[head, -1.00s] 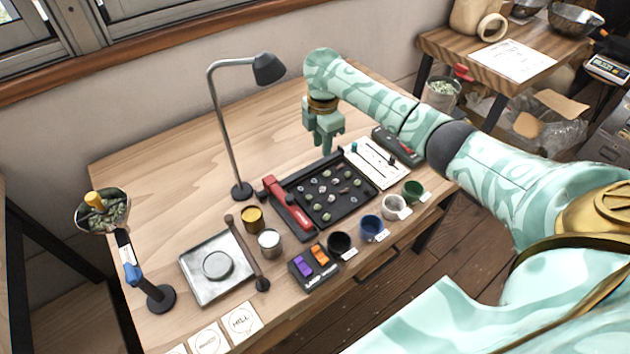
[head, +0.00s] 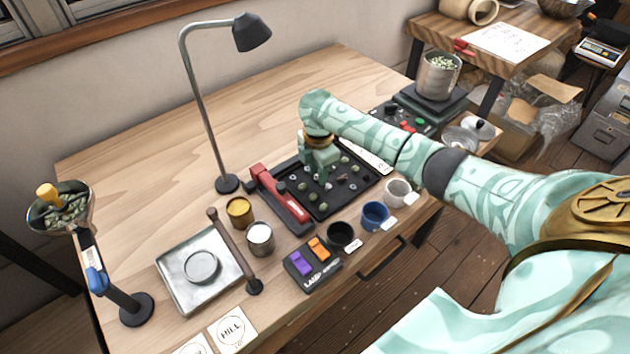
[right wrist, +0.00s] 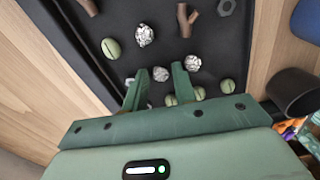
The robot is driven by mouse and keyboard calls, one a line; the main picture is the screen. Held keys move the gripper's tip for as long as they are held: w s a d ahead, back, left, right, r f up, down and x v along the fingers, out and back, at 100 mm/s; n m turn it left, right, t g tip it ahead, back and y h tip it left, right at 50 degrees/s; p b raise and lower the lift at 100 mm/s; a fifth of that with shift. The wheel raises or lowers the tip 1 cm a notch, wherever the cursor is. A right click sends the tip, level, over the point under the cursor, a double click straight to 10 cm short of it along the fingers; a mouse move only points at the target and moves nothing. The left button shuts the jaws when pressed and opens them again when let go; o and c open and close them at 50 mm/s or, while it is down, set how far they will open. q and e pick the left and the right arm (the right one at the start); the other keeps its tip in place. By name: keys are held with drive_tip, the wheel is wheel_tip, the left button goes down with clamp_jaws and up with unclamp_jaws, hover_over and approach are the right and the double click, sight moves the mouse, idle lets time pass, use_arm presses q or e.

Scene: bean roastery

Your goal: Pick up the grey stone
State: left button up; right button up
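The black sorting tray (head: 336,204) lies on the table; it fills the upper part of the right wrist view (right wrist: 216,38). Several small grey-silver, rough lumps lie in it; one lump (right wrist: 160,74) is between my right fingertips in the picture, another (right wrist: 192,63) is just right of them, and a third (right wrist: 144,35) lies farther up. I cannot tell which is the grey stone. My right gripper (head: 322,176) is low over the tray, fingers down and apart; the right wrist view also shows it (right wrist: 159,71), open, with no contact visible. My left gripper is out of view.
Green beans (right wrist: 111,48), brown twig pieces (right wrist: 185,18) and a hex nut (right wrist: 226,7) share the tray. A red-handled tool (head: 282,198) lies along its left side. Dark, blue (head: 375,215) and white cups stand in front. A tall lamp (head: 205,105) stands to the left.

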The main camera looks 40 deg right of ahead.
drive_tip(key=shift+r, duration=0.15)
clamp_jaws()
